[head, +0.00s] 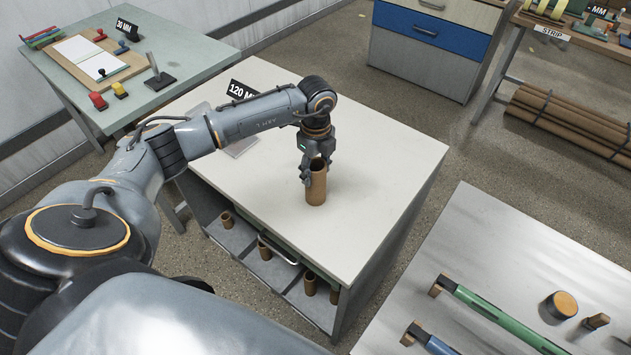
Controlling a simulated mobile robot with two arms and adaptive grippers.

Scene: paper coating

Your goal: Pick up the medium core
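A brown cardboard core (316,188), an upright hollow tube, is at the white tabletop of the cabinet, near its middle. It looks to be standing on the top. My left gripper (313,168) points down over it from above, with its dark fingers at the core's upper rim. The fingers lie close against the rim, partly hiding it; whether they press on it cannot be told. My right gripper is not in view.
A "120 MM" sign (243,91) stands at the white top's back edge. Open shelves below hold several shorter cores (310,283). A green-topped table (170,55) is at back left, a grey table (490,260) with rollers at front right. The white top around the core is clear.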

